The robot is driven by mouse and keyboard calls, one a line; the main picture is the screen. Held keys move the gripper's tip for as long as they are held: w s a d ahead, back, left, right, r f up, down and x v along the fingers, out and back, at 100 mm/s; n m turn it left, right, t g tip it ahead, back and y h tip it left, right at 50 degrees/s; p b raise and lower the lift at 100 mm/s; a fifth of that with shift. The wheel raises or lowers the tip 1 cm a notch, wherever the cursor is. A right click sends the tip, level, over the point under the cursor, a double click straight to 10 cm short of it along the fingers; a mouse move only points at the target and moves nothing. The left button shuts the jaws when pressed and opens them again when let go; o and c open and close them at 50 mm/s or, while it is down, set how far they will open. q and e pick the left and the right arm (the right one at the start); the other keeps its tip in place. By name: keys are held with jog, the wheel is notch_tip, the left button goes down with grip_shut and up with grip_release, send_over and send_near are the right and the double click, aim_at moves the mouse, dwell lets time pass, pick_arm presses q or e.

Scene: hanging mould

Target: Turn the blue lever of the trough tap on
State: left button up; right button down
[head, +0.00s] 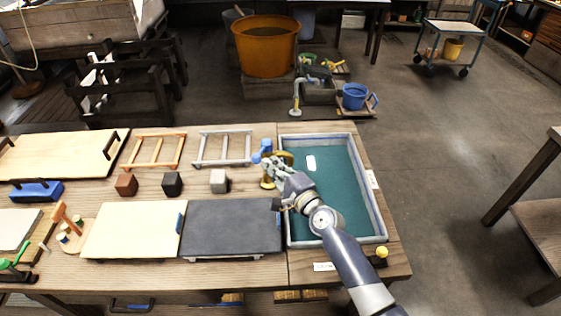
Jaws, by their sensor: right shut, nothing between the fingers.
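The trough (368,190) is a grey-rimmed basin with a teal inside, set in the right end of the workbench. The blue lever (262,148) shows at the trough's far left corner, and a brass-coloured tap body (267,181) shows beneath it. My right gripper (272,163) is shut and empty, just below the lever in the picture. It partly hides the tap, and I cannot tell whether it touches the lever. My right arm crosses the trough from the lower right. My left gripper is not in view.
A dark slab (232,228) and a pale board (132,231) lie left of the trough. A white piece (311,163) lies in the trough. A yellow knob (381,252) sits at the near right corner.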

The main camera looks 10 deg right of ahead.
jog(key=shift+w+a, duration=0.2)
jog(key=shift+a, duration=1.75)
jog(key=shift+f, duration=0.1)
